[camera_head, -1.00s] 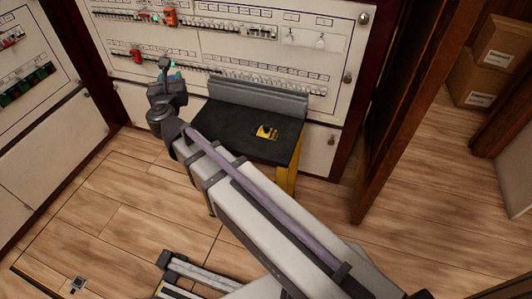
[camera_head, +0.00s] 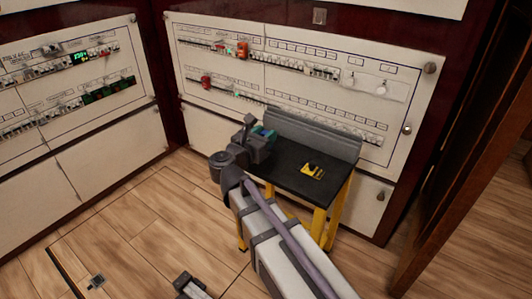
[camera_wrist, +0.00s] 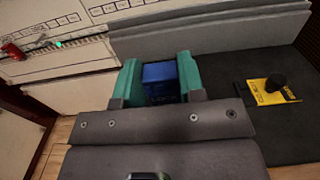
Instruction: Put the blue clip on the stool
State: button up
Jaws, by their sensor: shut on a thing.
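The blue clip (camera_wrist: 160,76) is between the two green fingers of my gripper (camera_wrist: 160,84) in the wrist view; the fingers are shut on it. In the head view my gripper (camera_head: 264,136) is at the left end of the stool (camera_head: 292,176), which has a black top, yellow legs and a grey raised back. In the wrist view the stool's black top (camera_wrist: 222,125) lies to the right of the gripper.
A yellow and black device (camera_head: 313,171) lies on the stool top, right of my gripper. Behind the stool stands a white breaker panel (camera_head: 385,115) with a red clip (camera_head: 242,49) on its upper row. A brown door (camera_head: 450,150) is at the right.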

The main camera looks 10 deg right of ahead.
notch_tip(320, 180, down, 4)
jog(key=b, duration=0.3)
jog(key=shift+r, duration=0.1)
jog(key=shift+r+p, duration=0.3)
jog(key=shift+p, duration=0.05)
jog(key=shift+f, duration=0.25)
jog(key=o, duration=0.9)
jog(key=shift+r, duration=0.1)
jog(key=shift+r, duration=0.15)
jog(key=shift+s+a, duration=0.15)
jog(key=shift+s, duration=0.05)
jog(key=v, duration=1.1)
jog(key=shift+s+a, duration=0.2)
jog(key=shift+a, duration=0.05)
